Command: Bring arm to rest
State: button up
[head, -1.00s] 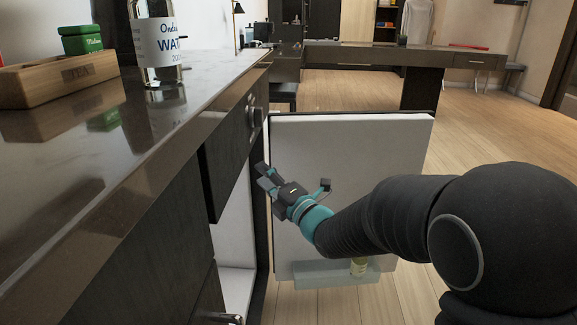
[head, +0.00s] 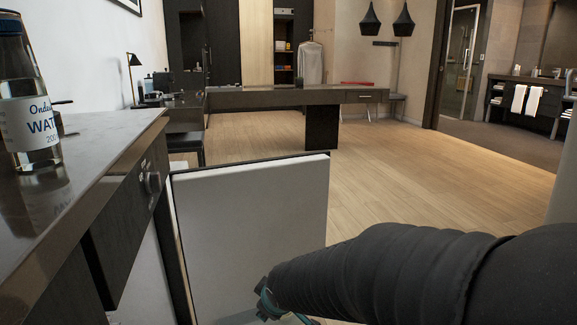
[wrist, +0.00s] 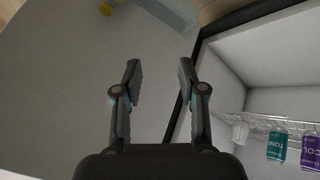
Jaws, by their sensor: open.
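My gripper (wrist: 157,75) is open and empty in the wrist view, its two fingers spread apart. It hangs in front of the pale inner face of the open fridge door (wrist: 60,85). The fridge interior (wrist: 270,60) is to its right, with a wire rack holding a teal can (wrist: 277,146) and a purple can (wrist: 311,152). In the head view my arm reaches in from the lower right, and the gripper is mostly hidden at the bottom edge, before the door (head: 255,220).
A dark counter (head: 90,150) at left carries a water bottle (head: 28,100). A drawer under it (head: 125,230) stands out beside the door. A long desk (head: 270,97) is at the back. The wooden floor (head: 400,160) right of the door is clear.

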jog(key=s+d+r+m+g+h+p, duration=0.1)
jog(key=s+d+r+m+p, duration=0.7)
jog(key=s+d+r, duration=1)
jog(key=s+d+m+h, duration=0.1)
jog(key=s+d+m, duration=0.1)
jog(key=s+m, duration=0.1)
jog(key=shift+s+r+m, duration=0.3)
jog(key=shift+s+r, duration=0.05)
